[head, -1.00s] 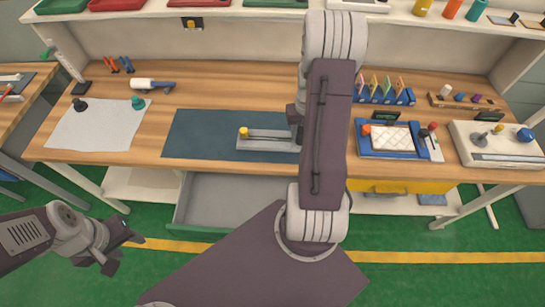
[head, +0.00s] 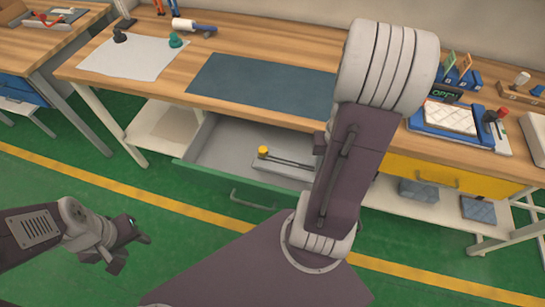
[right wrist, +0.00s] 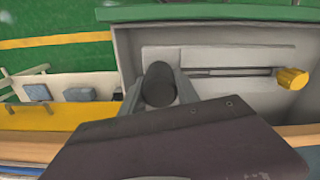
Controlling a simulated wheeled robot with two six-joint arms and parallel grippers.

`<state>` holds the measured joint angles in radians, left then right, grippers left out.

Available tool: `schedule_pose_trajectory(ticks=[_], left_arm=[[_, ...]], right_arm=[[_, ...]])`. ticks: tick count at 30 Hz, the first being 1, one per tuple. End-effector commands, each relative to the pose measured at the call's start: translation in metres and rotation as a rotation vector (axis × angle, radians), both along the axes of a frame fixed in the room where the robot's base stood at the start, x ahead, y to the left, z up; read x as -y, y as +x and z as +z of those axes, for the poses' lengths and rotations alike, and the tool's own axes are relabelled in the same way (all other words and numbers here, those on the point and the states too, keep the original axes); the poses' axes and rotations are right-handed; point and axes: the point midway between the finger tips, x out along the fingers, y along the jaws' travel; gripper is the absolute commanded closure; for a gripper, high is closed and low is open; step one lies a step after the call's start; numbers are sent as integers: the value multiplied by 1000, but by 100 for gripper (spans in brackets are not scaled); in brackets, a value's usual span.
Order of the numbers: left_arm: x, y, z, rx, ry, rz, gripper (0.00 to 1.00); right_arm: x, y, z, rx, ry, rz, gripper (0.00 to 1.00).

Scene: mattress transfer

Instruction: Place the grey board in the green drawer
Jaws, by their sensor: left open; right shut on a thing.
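The grey board (head: 262,170), with a yellow knob and a dark rod, is inside the open green drawer (head: 232,186) in the head view. In the right wrist view the board (right wrist: 215,58) lies between the drawer's grey walls, below its green front (right wrist: 200,13). I cannot tell whether it touches the drawer floor. My right gripper (right wrist: 160,88) is shut on the board's end around a dark round part; in the head view my arm hides this end. My left gripper (head: 128,250) is open and empty over the floor at left, away from the drawer.
The wooden table (head: 170,75) holds a bare dark blue mat (head: 262,88) and a white sheet (head: 130,56). A yellow drawer (head: 420,172) is closed at right. A blue tray (head: 450,122) stands above it.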

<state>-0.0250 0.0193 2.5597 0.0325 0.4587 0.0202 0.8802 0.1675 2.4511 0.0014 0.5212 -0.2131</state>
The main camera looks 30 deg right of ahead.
Motion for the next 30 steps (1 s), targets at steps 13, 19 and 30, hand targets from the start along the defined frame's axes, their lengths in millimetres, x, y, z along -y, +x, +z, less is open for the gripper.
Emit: schedule_pose_trajectory(ticks=[13, 19, 30], left_arm=[[0, 0, -12, 0, 0, 0, 55], [0, 0, -14, 0, 0, 0, 55], [0, 0, -23, 0, 0, 0, 55]], right_arm=[[-11, 88, -54, -2, 1, 6, 100], [-14, 115, -69, 0, 0, 1, 100], [-14, 116, -108, -2, 1, 0, 100]])
